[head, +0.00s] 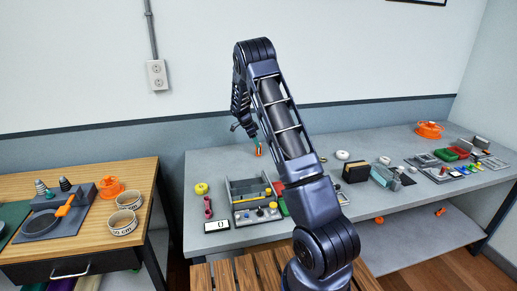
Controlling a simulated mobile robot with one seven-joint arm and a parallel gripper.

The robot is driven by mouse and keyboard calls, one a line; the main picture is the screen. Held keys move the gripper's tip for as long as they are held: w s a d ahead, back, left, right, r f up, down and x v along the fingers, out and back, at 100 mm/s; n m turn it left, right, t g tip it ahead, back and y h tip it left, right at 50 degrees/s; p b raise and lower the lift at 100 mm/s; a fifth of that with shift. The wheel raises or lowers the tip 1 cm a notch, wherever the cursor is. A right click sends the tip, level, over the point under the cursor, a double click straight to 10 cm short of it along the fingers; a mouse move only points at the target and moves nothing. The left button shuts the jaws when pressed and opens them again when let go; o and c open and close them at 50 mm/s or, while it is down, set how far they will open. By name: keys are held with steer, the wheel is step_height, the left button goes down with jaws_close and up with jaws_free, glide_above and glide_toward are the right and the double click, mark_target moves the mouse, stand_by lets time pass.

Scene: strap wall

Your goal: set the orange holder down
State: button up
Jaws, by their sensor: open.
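My gripper (246,128) hangs from the folded arm above the back of the grey table, partly hidden by the arm links. Its jaws are open. A small orange and teal item (258,149) shows just below it; whether they touch I cannot tell. Several orange things could be the holder, and I cannot tell which is meant. One orange ring-shaped piece (110,187) sits on the wooden table at left. Another orange piece (429,130) stands at the far right back of the grey table.
Small orange pieces (379,219) lie on the lower shelf. The grey table's back left is clear.

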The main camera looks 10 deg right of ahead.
steer(key=s+r+n+y, duration=0.1)
steer(key=s+r+n, duration=0.1)
steer(key=s+r, duration=0.6)
steer(key=s+r+n+y, duration=0.15)
steer(key=s+r, duration=0.25)
steer(key=r, duration=0.7)
steer(key=s+r+n+t, duration=0.1)
steer(key=s+r+n, duration=0.25)
steer(key=s, duration=0.35)
steer(key=s+r+n+t, duration=0.1)
steer(key=s+r+n, duration=0.1)
steer(key=s+r, duration=0.4)
steer(key=s+a+n+t+y, duration=0.1)
steer(key=s+n, duration=0.8)
steer(key=s, duration=2)
steer(key=shift+f+t+y, duration=0.25)
steer(key=shift+t+y, duration=0.2)
steer(key=shift+t, duration=0.35)
